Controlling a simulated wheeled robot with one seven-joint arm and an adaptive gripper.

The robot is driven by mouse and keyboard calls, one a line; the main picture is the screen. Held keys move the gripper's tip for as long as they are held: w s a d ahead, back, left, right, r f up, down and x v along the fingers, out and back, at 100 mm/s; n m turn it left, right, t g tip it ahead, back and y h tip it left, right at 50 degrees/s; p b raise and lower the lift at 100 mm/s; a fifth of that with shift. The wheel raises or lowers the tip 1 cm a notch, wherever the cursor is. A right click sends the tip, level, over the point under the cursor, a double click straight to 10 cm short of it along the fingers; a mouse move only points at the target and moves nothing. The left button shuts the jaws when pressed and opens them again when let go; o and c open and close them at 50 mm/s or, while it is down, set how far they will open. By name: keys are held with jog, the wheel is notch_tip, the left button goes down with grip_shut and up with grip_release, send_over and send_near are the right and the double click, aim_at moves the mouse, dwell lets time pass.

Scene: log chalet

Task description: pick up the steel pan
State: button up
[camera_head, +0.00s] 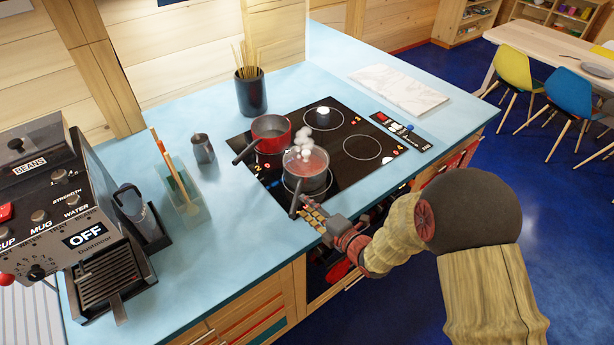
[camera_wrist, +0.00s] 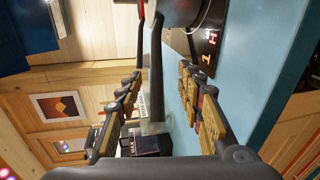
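The steel pan (camera_head: 309,180) stands on the front left part of the black hob, with steam over it. Its dark handle (camera_head: 295,204) points toward the counter's front edge. In the wrist view the pan (camera_wrist: 178,10) is cut off at the top, and its handle (camera_wrist: 156,75) runs down between my fingers. My gripper (camera_head: 309,207) is at the handle, by the front edge of the hob. In the wrist view my gripper (camera_wrist: 163,88) is open, with a finger on each side of the handle and visible gaps.
A red pot (camera_head: 271,133) stands just behind the steel pan, its handle pointing left. A utensil holder (camera_head: 251,92), a small metal jug (camera_head: 203,148) and a coffee machine (camera_head: 75,215) stand to the left.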

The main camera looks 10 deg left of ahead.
aim_at(296, 195)
jog(key=x, duration=0.6)
jog(key=shift+s+a+r, duration=0.1)
jog(key=shift+r, duration=0.15)
jog(key=shift+c, duration=1.3)
grip_shut()
jog(key=shift+r, duration=0.4)
